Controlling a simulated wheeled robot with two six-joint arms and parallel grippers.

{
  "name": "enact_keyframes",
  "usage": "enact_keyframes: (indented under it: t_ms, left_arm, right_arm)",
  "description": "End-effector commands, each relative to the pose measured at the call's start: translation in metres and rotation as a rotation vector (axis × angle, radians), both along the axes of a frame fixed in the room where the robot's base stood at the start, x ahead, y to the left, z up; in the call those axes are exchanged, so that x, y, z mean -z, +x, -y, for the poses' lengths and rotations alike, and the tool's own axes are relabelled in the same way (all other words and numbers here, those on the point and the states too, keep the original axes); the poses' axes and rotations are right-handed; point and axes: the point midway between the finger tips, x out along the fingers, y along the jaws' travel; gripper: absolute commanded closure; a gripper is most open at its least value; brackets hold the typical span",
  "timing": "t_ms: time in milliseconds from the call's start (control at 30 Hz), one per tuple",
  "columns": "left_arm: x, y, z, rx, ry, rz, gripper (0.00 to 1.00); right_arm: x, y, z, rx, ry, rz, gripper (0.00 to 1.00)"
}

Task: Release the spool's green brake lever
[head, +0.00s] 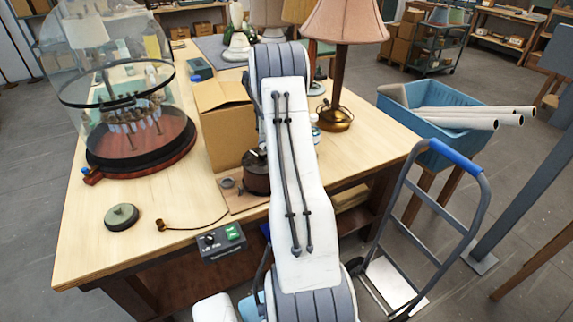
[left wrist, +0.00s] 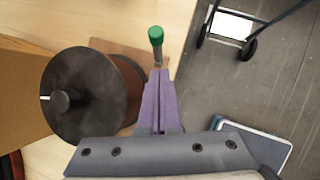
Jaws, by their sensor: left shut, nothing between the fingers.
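The spool (left wrist: 85,95) is a dark round drum with a central hub, left of my fingers in the left wrist view. In the head view the spool (head: 256,178) is partly hidden behind my white arm. The brake lever (left wrist: 156,38) has a green knob on a short stem, just beyond my fingertips. My left gripper (left wrist: 160,72) has purple fingers pressed together with nothing between them. Its tips lie close to the foot of the lever's stem; I cannot tell whether they touch. My right gripper is in neither view.
On the workbench (head: 90,240) stand a cardboard box (head: 222,125), a glass dome (head: 75,65) and a lamp (head: 340,70). A control box (head: 222,242) sits at the front edge. A hand truck (head: 425,225) and a blue bin (head: 440,145) are at right.

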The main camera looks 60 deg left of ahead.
Motion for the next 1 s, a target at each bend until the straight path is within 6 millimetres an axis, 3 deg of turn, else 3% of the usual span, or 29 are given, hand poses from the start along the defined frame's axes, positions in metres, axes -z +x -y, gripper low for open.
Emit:
enact_keyframes:
  t_ms: [33, 100, 400, 1000]
  left_arm:
    - [-0.017, -0.004, 0.001, -0.001, 0.009, 0.002, 1.00]
    - [-0.033, -0.008, 0.007, 0.001, 0.009, 0.002, 1.00]
    - [-0.078, -0.021, 0.026, 0.007, 0.004, 0.001, 1.00]
    - [-0.086, -0.026, 0.027, 0.004, 0.002, 0.000, 1.00]
  right_arm:
    - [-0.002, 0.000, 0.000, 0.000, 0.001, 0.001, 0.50]
    - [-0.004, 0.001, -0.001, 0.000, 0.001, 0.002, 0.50]
    - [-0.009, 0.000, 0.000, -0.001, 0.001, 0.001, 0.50]
    - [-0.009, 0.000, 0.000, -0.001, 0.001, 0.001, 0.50]
